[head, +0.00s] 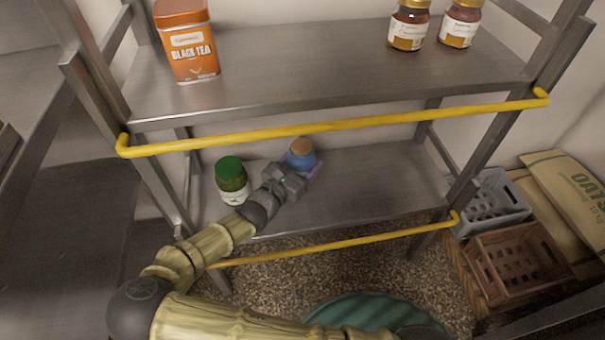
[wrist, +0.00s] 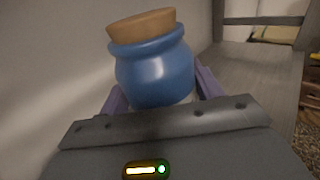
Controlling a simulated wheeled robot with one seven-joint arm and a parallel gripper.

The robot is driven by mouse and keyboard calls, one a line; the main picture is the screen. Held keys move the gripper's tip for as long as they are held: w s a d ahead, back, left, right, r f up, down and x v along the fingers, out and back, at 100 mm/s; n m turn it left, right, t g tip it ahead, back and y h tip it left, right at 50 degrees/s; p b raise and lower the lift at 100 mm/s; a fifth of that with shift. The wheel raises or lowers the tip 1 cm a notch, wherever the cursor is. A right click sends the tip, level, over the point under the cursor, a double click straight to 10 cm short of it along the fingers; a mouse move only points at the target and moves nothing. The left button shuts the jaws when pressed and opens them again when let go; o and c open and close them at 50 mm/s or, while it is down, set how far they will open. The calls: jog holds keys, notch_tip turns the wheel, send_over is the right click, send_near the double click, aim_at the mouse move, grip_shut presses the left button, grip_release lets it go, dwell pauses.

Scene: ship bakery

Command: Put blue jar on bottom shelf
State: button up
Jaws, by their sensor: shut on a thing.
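The blue jar (head: 302,161) with a cork lid is over the bottom shelf (head: 375,180) in the head view, toward the back. In the wrist view the blue jar (wrist: 153,67) sits slightly tilted between the purple fingers. My gripper (head: 312,168) reaches in under the upper shelf and is shut on the jar. The jar's base is hidden behind my gripper, so I cannot tell whether it touches the shelf.
A green-lidded jar (head: 232,180) stands on the bottom shelf just left of my gripper. Yellow rails (head: 340,126) run along both shelf fronts. The upper shelf holds an orange tea tin (head: 187,42) and two jars (head: 409,25). The bottom shelf's right side is clear.

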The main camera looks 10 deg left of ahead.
aim_at(302, 174)
notch_tip(302, 174, down, 5)
jog(key=b, duration=0.2)
jog(key=shift+b, duration=0.35)
jog(key=shift+r, duration=0.1)
jog(key=shift+a, duration=0.1)
jog(key=o, duration=1.5)
jog(key=shift+c, duration=0.2)
